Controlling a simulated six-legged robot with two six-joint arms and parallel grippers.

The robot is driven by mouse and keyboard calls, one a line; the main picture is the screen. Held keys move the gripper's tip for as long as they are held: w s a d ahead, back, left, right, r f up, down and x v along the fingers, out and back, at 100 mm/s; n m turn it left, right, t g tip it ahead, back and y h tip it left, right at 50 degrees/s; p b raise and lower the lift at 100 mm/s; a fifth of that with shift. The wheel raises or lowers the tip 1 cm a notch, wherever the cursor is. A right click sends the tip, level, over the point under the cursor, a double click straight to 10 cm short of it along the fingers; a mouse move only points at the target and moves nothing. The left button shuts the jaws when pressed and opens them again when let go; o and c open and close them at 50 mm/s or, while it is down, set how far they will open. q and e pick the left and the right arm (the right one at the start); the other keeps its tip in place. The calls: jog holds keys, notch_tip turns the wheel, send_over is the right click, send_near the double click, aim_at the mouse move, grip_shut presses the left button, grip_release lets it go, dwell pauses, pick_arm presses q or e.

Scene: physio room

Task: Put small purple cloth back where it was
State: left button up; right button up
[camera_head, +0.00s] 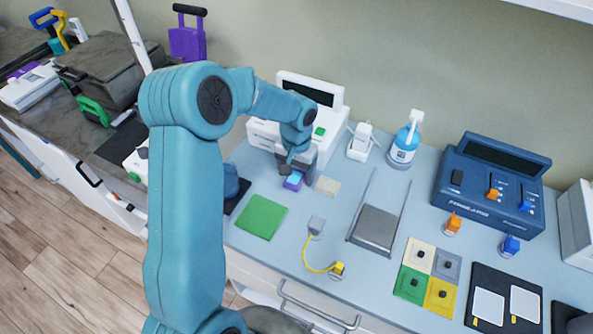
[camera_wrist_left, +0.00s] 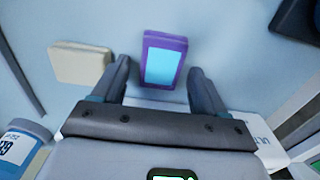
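A small purple piece with a light-blue face (camera_wrist_left: 165,62) shows in the left wrist view; it looks like a block, and I see no other small purple cloth. In the head view it (camera_head: 293,181) is at the counter, under my left gripper (camera_head: 290,170). In the wrist view my left gripper (camera_wrist_left: 159,68) is open, with a fingertip on each side of the piece and a visible gap at both sides. Whether the piece touches the counter beneath is hard to tell. My right gripper is not in view.
A beige pad (camera_head: 327,186) and a green cloth (camera_head: 261,217) lie close by. A white device (camera_head: 262,131) stands behind the gripper. A blue-white pump bottle (camera_head: 405,143), a grey tray with rails (camera_head: 376,227) and a blue console (camera_head: 490,183) stand to the right.

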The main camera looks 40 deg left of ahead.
aim_at(297, 174)
pick_arm(q)
jog(key=shift+w+r, duration=0.1)
jog(key=shift+w, duration=0.05)
jog(key=shift+r, duration=0.3)
notch_tip(297, 174, up, 11)
jog(key=shift+r, duration=0.2)
dwell(0.5)
